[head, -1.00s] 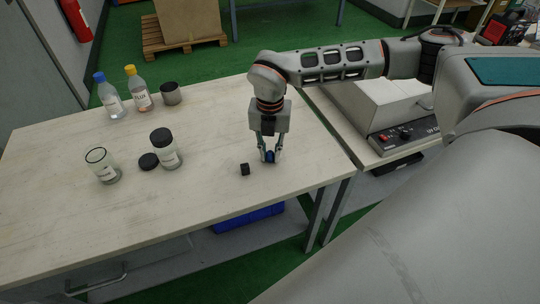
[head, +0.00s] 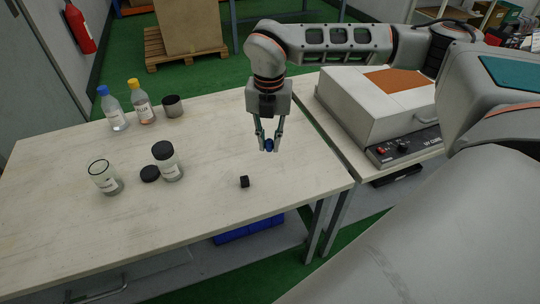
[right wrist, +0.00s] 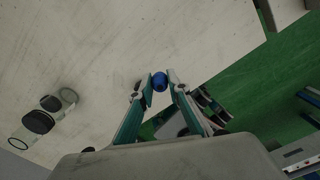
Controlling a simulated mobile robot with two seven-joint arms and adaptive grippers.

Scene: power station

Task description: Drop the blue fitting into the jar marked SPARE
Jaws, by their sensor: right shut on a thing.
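The blue fitting (head: 269,145) is between the fingertips of my right gripper (head: 269,147), which is shut on it and holds it above the table. The fitting also shows in the right wrist view (right wrist: 160,81), between the two fingers. An open glass jar (head: 106,178) with a white label stands at the left of the table. A second glass jar (head: 168,166) with a dark lid on it stands to its right. A loose dark lid (head: 150,174) lies between them. The label words are too small to read. My left gripper is not in view.
A small black block (head: 244,182) lies on the table (head: 210,215) below and left of my right gripper. A white machine (head: 375,100) stands at the right.

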